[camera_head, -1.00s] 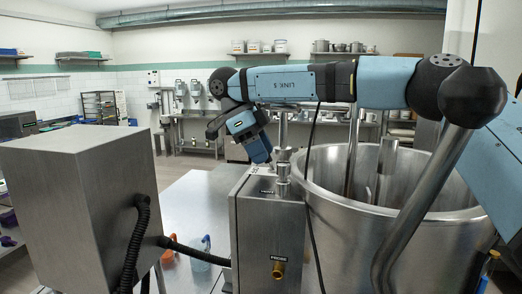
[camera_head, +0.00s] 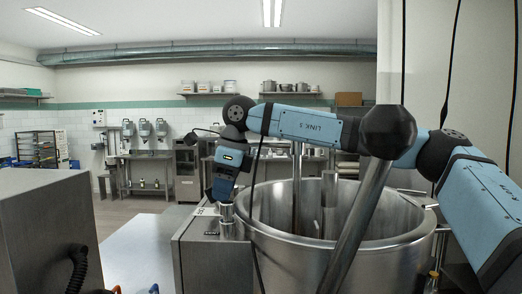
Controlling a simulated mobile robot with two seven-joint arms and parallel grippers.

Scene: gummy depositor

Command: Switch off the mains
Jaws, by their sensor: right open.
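My right gripper (camera_head: 222,190) comes in from the right and points down above the top of a steel box (camera_head: 205,254). It is open; its fingertips are small and I see nothing held between them. A short upright metal fitting (camera_head: 227,214) stands on the box just below the gripper; I cannot tell whether they touch. A small dark label (camera_head: 211,233) sits on the box's front, too small to read. I cannot make out a mains switch for certain. My left gripper is not in view.
A large open steel vat (camera_head: 335,263) stands right of the box, with my right arm above it. A big steel cabinet (camera_head: 40,225) with a black corrugated hose (camera_head: 76,270) is at the left. A pale table surface (camera_head: 140,250) lies between. Shelves and machines line the far wall.

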